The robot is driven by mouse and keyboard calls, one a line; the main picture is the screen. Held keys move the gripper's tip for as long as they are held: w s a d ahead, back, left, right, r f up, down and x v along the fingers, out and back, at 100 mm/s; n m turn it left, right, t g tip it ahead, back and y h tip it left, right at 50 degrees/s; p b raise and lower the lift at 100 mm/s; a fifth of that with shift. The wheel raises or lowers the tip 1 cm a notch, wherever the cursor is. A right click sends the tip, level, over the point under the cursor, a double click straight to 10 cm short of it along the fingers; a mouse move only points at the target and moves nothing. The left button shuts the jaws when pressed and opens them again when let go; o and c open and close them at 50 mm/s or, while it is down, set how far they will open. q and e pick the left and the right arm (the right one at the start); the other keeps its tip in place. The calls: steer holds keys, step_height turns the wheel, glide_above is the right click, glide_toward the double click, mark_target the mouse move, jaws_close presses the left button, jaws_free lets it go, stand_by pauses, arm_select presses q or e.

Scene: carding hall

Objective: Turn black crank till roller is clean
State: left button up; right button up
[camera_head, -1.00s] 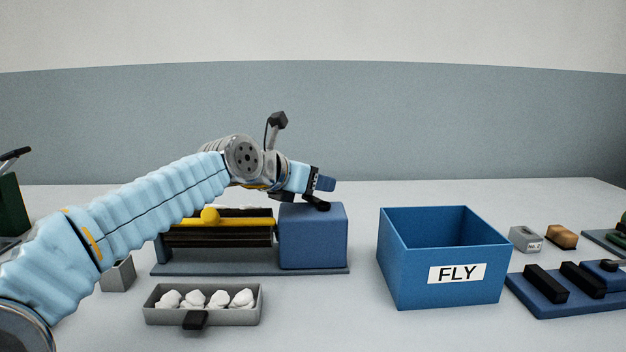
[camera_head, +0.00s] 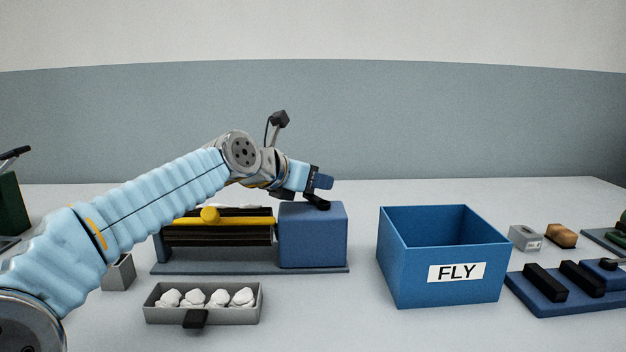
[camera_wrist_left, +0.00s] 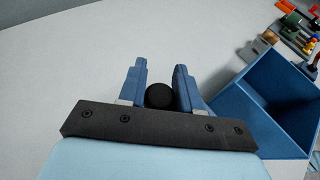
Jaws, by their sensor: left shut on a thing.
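The carding machine has a blue housing (camera_head: 313,236) on a grey base, with a dark roller (camera_head: 220,238) behind a yellow bar (camera_head: 245,221). White fibre (camera_head: 240,210) shows along the roller's top; my arm hides its left part. The black crank (camera_head: 318,202) is on top of the housing. My left gripper (camera_head: 322,182) is above the housing, shut on the crank's knob. In the left wrist view the round black knob (camera_wrist_left: 160,96) sits between the two blue fingers (camera_wrist_left: 159,85). My right gripper is in neither view.
A grey tray (camera_head: 204,317) with several white tufts stands in front of the machine. A blue FLY box (camera_head: 392,270) stands to its right. Further right are a blue stand with black bars (camera_head: 565,297), a grey block (camera_head: 525,238) and a brown piece (camera_head: 561,236).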

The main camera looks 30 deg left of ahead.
arm_select(q)
steer(key=shift+w+d+m+g+h, duration=0.3)
steer(key=shift+d+m+g+h, duration=0.5)
steer(key=shift+m+h, duration=0.65)
steer(key=shift+w+d+m+g+h, duration=0.25)
steer(key=shift+d+m+g+h, duration=0.2)
steer(key=shift+m+g+h, duration=0.75)
steer(key=shift+w+d+m+g+h, duration=0.3)
steer(key=shift+d+m+g+h, duration=0.4)
steer(key=shift+m+h, duration=0.9)
steer(key=o, duration=1)
steer(key=shift+c, duration=0.2)
steer(key=v, duration=1.2)
steer(key=shift+w+r, duration=0.1)
